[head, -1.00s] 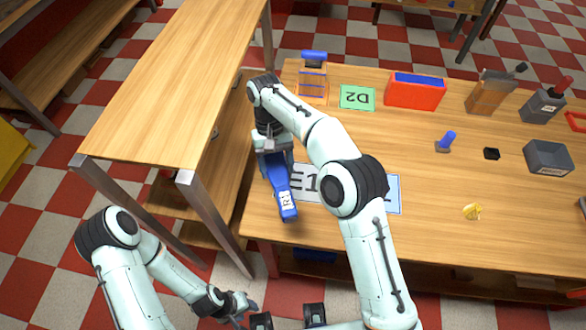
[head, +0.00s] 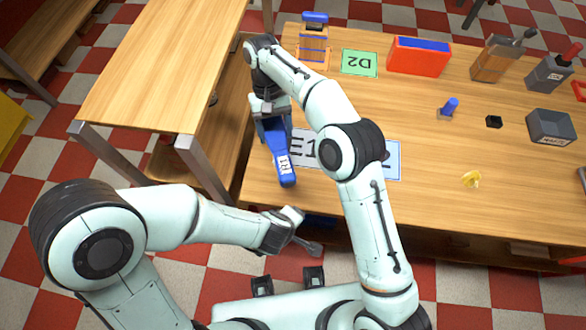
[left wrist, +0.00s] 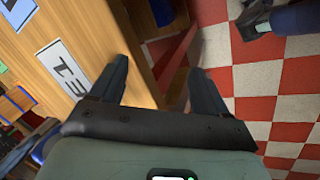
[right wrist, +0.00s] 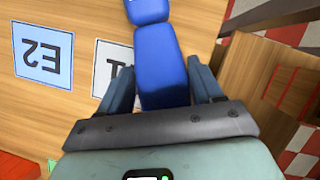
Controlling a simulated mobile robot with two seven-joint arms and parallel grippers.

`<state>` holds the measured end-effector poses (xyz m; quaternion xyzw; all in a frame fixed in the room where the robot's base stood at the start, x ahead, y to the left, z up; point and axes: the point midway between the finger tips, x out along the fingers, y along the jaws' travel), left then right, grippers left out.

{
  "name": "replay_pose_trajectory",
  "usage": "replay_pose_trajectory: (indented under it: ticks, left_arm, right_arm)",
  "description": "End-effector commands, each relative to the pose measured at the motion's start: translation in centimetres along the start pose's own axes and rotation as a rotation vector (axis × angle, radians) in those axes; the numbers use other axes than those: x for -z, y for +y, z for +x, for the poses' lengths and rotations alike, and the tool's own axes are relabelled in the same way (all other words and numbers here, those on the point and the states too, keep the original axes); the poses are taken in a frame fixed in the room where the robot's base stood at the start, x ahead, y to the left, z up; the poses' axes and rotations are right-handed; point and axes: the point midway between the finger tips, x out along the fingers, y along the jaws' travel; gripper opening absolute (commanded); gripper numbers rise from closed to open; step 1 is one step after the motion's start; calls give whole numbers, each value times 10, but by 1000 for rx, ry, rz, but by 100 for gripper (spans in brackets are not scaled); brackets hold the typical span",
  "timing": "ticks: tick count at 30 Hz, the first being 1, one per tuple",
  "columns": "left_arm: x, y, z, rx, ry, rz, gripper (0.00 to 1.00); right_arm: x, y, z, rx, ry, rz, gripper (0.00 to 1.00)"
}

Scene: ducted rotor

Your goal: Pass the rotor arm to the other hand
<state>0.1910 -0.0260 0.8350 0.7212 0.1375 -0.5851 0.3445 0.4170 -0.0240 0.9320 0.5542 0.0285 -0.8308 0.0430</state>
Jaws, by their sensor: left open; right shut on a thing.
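The blue rotor arm (head: 279,155), with a white R1 label, hangs over the left end of the work table (head: 440,215), beside the white E1 card (head: 304,148). My right gripper (head: 270,112) is shut on its far end; the near, labelled end is free. In the right wrist view the rotor arm (right wrist: 160,60) runs out from between the fingers. My left gripper (head: 307,240) is empty and apart from the rotor arm, near the table's front edge. In the left wrist view its fingers (left wrist: 158,88) are spread, with nothing between them.
A green D2 card (head: 359,63), a red box with a blue top (head: 419,56), a blue peg (head: 449,107), a grey bin (head: 551,127) and a yellow piece (head: 471,179) are on the table. A second wooden table (head: 165,75) stands to the left.

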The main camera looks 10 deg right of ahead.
Motion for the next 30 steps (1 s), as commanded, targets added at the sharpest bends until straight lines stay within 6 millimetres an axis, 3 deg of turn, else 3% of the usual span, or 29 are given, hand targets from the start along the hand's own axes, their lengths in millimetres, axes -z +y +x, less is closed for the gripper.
replay_pose_trajectory:
  ticks: [1, 3, 6, 10, 15, 22, 30]
  left_arm:
    - [11, 29, -19, -73, 77, 116, 76]
    - [22, 59, -46, -141, 181, 275, 76]
    - [36, 89, -77, -145, 338, 428, 76]
    - [50, 106, -110, -59, 491, 542, 76]
    - [55, 112, -139, 44, 579, 632, 76]
    - [53, 113, -135, 60, 576, 682, 76]
    - [78, 119, -93, 62, 574, 681, 76]
  right_arm:
    - [0, 0, -1, 1, 1, 0, 23]
    - [0, 0, -1, 1, 1, 0, 23]
    - [0, 0, -1, 1, 1, 0, 23]
    - [0, 0, -1, 1, 1, 0, 23]
    - [0, 0, -1, 1, 1, 0, 23]
    - [0, 0, -1, 1, 1, 0, 23]
    - [0, 0, -1, 1, 1, 0, 23]
